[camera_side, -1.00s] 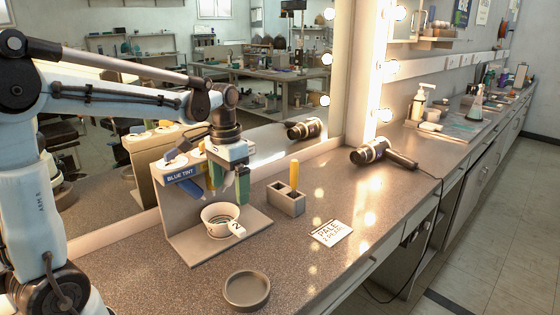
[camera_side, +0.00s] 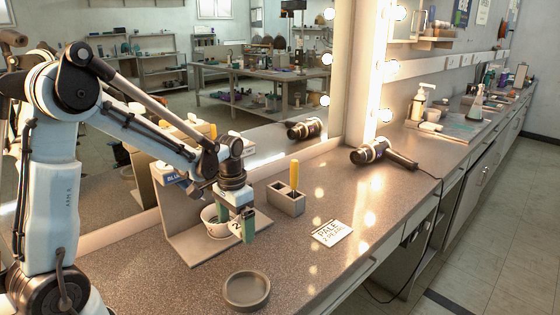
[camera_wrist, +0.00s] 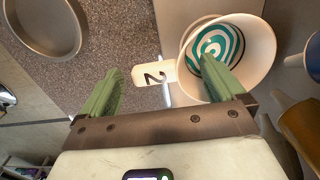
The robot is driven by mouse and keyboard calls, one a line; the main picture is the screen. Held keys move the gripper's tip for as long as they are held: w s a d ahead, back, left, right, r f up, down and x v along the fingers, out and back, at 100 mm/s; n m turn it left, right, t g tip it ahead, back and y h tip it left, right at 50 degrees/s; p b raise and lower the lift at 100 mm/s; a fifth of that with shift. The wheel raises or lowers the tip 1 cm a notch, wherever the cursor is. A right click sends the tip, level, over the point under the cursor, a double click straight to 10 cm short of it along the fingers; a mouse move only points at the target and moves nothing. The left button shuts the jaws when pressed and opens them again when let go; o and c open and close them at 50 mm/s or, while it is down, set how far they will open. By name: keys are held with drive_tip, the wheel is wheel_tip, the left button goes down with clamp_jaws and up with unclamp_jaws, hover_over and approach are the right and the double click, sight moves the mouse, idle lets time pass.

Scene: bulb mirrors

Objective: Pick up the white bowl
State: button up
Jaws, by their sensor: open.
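The white bowl (camera_side: 208,218) sits upright on the base of a grey stand (camera_side: 185,240), partly hidden by my gripper in the side view. In the wrist view the bowl (camera_wrist: 262,45) is at the upper right, with a teal spiral inside and a white tab marked 2 (camera_wrist: 148,76) on its side. My gripper (camera_side: 236,224) is open and low at the bowl's right side. In the wrist view my gripper (camera_wrist: 163,82) has one green finger overlapping the bowl's inside and the other outside it. The tab lies between them. Contact cannot be told.
A shallow round dish (camera_side: 247,303) stands on the counter in front. A grey block holder (camera_side: 284,202) with a yellow-handled tool (camera_side: 294,174), a lettered card (camera_side: 332,233) and a hair dryer (camera_side: 370,152) are to the right. A mirror stands behind.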

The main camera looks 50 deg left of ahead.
drive_tip(key=shift+f, duration=0.55)
drive_tip(key=shift+c, duration=0.4)
drive_tip(key=c, duration=1.3)
drive_tip(key=shift+r, duration=0.15)
drive_tip(key=shift+c, duration=0.3)
